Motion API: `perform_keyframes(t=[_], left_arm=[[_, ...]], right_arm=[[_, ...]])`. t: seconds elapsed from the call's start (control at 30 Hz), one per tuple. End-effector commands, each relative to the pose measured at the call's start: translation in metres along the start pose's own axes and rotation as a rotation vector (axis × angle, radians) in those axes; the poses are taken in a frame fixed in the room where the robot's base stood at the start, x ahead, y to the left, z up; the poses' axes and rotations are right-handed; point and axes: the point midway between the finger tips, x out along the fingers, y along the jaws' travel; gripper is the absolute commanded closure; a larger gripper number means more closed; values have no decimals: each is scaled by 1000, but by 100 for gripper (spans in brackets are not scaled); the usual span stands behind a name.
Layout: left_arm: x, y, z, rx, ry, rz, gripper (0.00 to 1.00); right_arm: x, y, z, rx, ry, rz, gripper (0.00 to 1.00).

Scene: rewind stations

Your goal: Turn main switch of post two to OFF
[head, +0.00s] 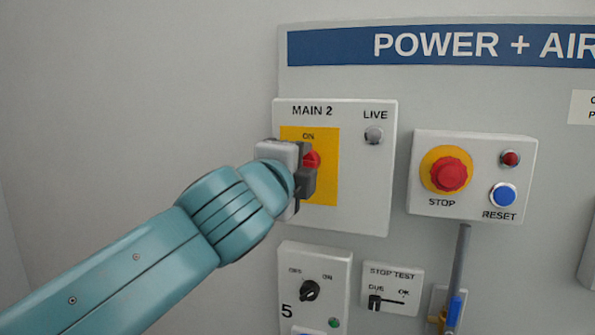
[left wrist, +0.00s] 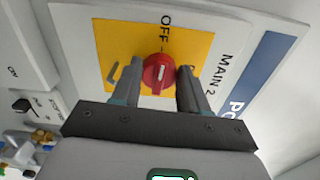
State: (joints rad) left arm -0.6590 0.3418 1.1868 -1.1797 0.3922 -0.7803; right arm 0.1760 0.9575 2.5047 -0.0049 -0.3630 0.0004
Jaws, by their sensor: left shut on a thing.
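The MAIN 2 switch box (head: 362,190) is on the wall panel, with a yellow plate (head: 326,185) and a red rotary knob (head: 311,159). ON shows above the knob in the head view. My left gripper (head: 306,172) is at the plate and covers much of the knob. In the left wrist view the two fingers of my left gripper (left wrist: 158,88) stand either side of the red knob (left wrist: 159,73) and are shut on it. OFF reads beside the knob on the yellow plate (left wrist: 118,45). I cannot tell exactly where the knob's white mark points. My right gripper is not in view.
The LIVE lamp (head: 373,136) looks grey. To the right is a box with a red STOP button (head: 446,174) and blue RESET button (head: 504,195). Below are a black selector (head: 310,290), a STOP TEST slider (head: 388,302) and a grey pipe (head: 460,262).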

Motion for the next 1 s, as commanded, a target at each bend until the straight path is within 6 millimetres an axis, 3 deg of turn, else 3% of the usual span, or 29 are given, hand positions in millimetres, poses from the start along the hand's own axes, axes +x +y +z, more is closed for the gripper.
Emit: perform_keyframes(t=[0.73,0.77,0.8,0.83,1.0], left_arm=[[0,-1,-1,-85,3,-4,87],[0,-1,-1,-85,3,-4,50],[0,-1,-1,-85,2,-4,37],[0,-1,-1,-84,2,-3,31],[0,1,-1,-83,1,1,31]], right_arm=[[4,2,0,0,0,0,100],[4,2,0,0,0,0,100],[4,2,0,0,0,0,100],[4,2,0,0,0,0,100],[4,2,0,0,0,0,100]])
